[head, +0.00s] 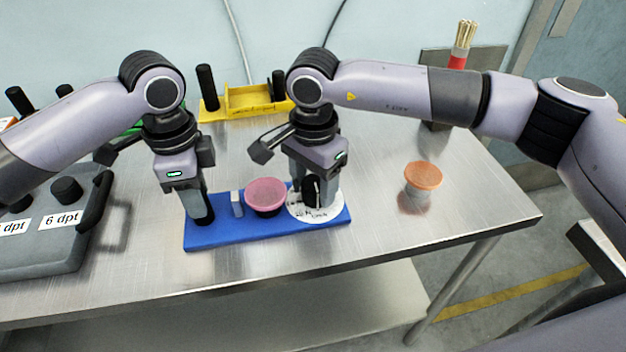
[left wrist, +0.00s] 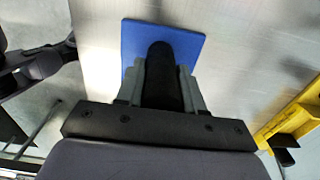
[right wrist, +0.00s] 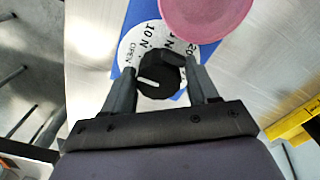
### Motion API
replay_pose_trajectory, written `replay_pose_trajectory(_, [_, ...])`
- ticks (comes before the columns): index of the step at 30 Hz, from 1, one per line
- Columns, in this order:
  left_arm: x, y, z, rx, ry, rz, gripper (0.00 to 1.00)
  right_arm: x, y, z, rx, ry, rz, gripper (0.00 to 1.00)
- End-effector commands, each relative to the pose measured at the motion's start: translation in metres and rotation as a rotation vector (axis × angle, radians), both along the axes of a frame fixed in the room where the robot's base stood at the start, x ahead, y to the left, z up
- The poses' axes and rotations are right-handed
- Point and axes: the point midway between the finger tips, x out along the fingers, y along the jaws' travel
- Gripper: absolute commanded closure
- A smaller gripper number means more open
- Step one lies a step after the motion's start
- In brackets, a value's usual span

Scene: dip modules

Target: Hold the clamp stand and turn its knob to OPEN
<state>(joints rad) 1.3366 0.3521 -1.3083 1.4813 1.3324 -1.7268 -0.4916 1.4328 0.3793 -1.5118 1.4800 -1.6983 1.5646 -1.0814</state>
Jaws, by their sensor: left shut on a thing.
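The clamp stand has a blue base (head: 268,235) on the table, with a black upright handle (left wrist: 162,85) at its left end. My left gripper (head: 197,205) is shut on that handle. At the base's right end is a white dial (right wrist: 133,42) with "10 N", "OPEN" and a partly hidden "20". The black knob (right wrist: 160,75) sits on it, its white pointer mark towards the left in the right wrist view. My right gripper (right wrist: 162,82) is open, with one finger on each side of the knob and small gaps showing. A pink disc (head: 265,194) stands between handle and dial.
A small pale block (head: 237,203) stands on the base. An orange-topped piece (head: 423,176) stands to the right. The table front is clear.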

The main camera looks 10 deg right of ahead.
Motion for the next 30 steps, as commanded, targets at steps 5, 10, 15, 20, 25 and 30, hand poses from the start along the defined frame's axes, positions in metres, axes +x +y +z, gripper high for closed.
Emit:
replay_pose_trajectory(5, [0.0, 0.0, -0.001, -0.002, 0.002, 0.001, 1.0, 0.001, 0.0, 0.021, 0.001, -0.003, -0.001, 0.41])
replay_pose_trajectory(10, [0.0, 0.0, -0.001, -0.002, 0.002, 0.002, 1.0, 0.001, 0.0, 0.058, 0.002, -0.006, 0.0, 0.41])
replay_pose_trajectory(15, [0.0, 0.0, -0.001, -0.002, 0.002, 0.002, 1.0, 0.001, 0.0, 0.092, 0.003, -0.004, 0.001, 0.41])
replay_pose_trajectory(20, [0.0, 0.0, -0.001, -0.002, 0.002, 0.002, 1.0, 0.0, 0.001, 0.112, 0.003, -0.003, 0.002, 0.41])
replay_pose_trajectory(25, [0.0, 0.0, -0.001, -0.001, 0.002, 0.002, 1.0, 0.0, 0.0, 0.12, 0.002, -0.001, 0.002, 0.41])
replay_pose_trajectory(30, [0.0, 0.0, 0.0, -0.001, 0.002, 0.002, 1.0, 0.0, 0.0, 0.12, 0.002, -0.001, 0.002, 0.41])
